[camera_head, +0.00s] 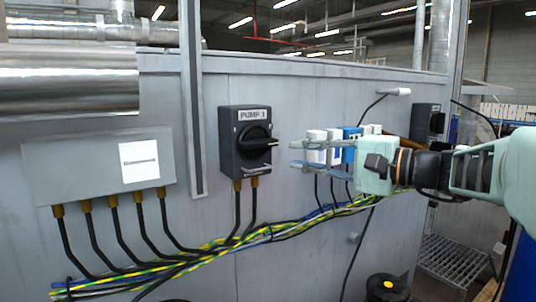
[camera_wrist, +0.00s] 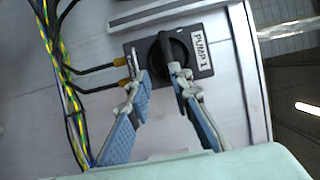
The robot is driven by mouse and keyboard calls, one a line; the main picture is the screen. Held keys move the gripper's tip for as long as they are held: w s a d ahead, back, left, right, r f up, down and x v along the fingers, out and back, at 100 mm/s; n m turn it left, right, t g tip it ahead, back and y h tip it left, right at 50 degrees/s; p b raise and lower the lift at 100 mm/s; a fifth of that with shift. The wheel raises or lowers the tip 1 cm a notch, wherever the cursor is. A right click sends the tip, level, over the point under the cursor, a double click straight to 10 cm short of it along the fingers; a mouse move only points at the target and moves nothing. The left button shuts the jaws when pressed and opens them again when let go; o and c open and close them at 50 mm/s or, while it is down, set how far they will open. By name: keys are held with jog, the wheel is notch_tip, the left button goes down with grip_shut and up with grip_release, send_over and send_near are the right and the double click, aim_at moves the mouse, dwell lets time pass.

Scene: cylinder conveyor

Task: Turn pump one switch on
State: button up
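The pump one switch is a black box (camera_head: 229,158) on the grey wall panel with a "PUMP 1" label and a round black rotary knob (camera_head: 255,138). My gripper (camera_head: 292,155) is open and empty just right of the box in the head view, fingers pointing left towards it. In the wrist view, the knob (camera_wrist: 172,46) lies just beyond my open gripper (camera_wrist: 158,76), its ridge roughly lengthwise along the view. The fingertips overlap the box's lower part there; I cannot tell whether they touch it. The label (camera_wrist: 200,52) is readable at its right.
A grey junction box (camera_head: 98,170) with several cables is left of the switch. Blue and white plug modules (camera_head: 350,146) are on the wall behind my gripper. A yellow-green cable bundle (camera_head: 215,250) runs below. A second black box (camera_head: 428,122) is farther right.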

aim_at(264, 145)
jog(key=x, duration=0.7)
jog(key=r+x, duration=0.1)
jog(key=x, duration=0.3)
jog(key=shift+w+r+p, duration=0.1)
jog(key=shift+w+p, duration=0.05)
jog(key=shift+p, duration=0.2)
jog(key=shift+c, duration=0.3)
grip_shut()
